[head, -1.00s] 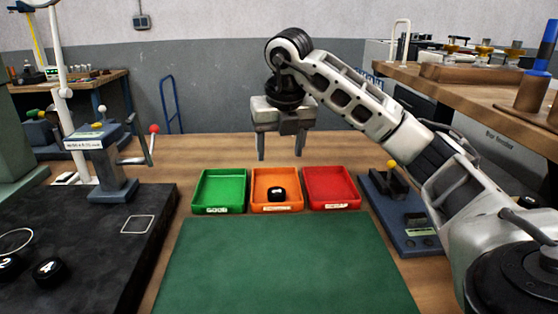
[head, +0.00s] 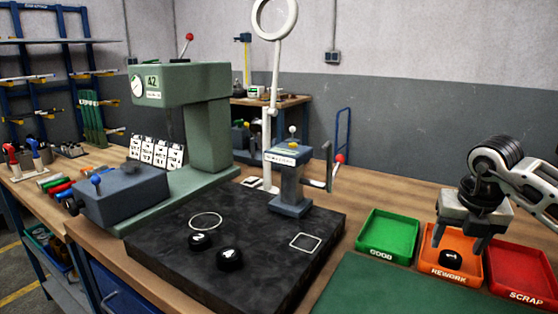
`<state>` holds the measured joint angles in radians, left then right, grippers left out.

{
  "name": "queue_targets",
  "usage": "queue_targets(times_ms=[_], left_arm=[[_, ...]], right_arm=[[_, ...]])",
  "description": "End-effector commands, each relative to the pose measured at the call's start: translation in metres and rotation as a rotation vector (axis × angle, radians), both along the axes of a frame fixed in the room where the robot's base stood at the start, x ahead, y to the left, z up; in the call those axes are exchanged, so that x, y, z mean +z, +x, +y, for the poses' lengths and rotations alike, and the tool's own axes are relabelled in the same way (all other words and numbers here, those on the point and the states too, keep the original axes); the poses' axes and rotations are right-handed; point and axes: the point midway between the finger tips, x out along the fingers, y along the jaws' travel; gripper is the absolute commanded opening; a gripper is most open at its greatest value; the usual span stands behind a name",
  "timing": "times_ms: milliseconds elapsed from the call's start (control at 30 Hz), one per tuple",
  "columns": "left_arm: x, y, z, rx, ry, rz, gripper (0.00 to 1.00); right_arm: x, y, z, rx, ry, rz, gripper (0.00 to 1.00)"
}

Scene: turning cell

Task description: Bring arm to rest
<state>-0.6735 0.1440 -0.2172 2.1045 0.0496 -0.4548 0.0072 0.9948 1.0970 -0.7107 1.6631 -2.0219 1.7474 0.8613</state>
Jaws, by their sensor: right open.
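My right gripper (head: 461,240) is open and empty, with its fingers pointing down. In the picture it overlaps the back part of the orange REWORK tray (head: 440,271); its exact height over the tray is hard to tell. A black puck marked 1 (head: 450,259) lies in that tray, below and apart from the fingertips. My right arm reaches in from the right edge. My left gripper is not in view.
The green GOOD tray (head: 388,234) and red SCRAP tray (head: 522,272) flank the orange one. Pucks 2 (head: 200,241) and 4 (head: 230,260) lie on the black plate (head: 260,286). A green press (head: 205,125) and a lever stand (head: 291,180) rise behind. The green mat (head: 385,290) is bare.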

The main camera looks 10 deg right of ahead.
Motion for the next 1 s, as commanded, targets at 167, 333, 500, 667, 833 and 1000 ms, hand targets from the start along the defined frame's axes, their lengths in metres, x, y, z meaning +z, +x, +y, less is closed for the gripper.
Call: queue_targets(times_ms=[167, 333, 500, 667, 833, 1000], left_arm=[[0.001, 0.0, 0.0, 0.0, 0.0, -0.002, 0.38], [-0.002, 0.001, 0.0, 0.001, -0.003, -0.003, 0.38], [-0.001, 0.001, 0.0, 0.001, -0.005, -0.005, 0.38], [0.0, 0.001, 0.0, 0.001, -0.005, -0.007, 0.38], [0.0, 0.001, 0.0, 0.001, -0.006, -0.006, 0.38], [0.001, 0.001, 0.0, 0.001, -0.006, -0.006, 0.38]], right_arm=[[-0.035, 0.007, -0.004, 0.001, 0.001, 0.004, 0.61], [-0.01, 0.009, -0.003, 0.002, 0.0, -0.005, 0.61], [0.002, 0.009, 0.0, 0.001, 0.001, -0.002, 0.61], [0.005, 0.008, 0.001, 0.001, 0.001, 0.0, 0.61], [0.005, 0.008, 0.001, 0.001, 0.001, 0.0, 0.61], [0.0, 0.008, -0.001, 0.001, 0.0, 0.002, 0.61]])
